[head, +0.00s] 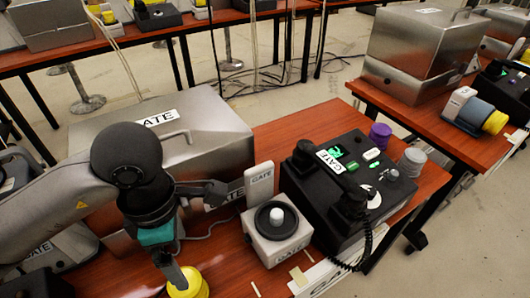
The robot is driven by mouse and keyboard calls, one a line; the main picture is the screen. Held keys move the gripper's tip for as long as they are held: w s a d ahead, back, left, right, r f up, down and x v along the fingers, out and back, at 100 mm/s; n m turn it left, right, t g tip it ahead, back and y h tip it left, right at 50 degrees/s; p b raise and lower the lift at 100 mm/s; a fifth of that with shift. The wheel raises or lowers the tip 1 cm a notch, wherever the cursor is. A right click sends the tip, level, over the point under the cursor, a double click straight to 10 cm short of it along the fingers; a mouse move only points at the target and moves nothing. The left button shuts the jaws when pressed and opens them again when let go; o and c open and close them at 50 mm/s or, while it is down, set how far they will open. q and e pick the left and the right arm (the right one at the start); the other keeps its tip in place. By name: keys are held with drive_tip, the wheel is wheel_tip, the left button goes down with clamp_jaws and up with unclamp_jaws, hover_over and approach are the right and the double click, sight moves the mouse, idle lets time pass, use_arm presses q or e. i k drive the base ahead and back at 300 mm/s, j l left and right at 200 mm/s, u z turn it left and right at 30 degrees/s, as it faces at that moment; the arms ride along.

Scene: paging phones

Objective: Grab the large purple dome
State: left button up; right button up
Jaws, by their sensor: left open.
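The purple dome (380,136) stands on the brown table, behind the right part of the black desk phone (340,190) and beside a grey dome (412,161). Its lower part is partly hidden by the phone. My left gripper (200,232) is at the left part of the table, open, with its fingers spread wide and nothing seen between them. It is well to the left of the purple dome and nearer to me, with the phone and a white device between them. My right gripper is not in view.
A white box with a black dial (277,232) stands left of the phone. A yellow dome (188,284) lies under my gripper's lower finger. A large metal case (205,135) is behind my arm. A coiled cord hangs at the phone's front edge. Another table (430,125) stands at right.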

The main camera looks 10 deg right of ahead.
sight(380, 134)
drive_tip(key=z, duration=1.3)
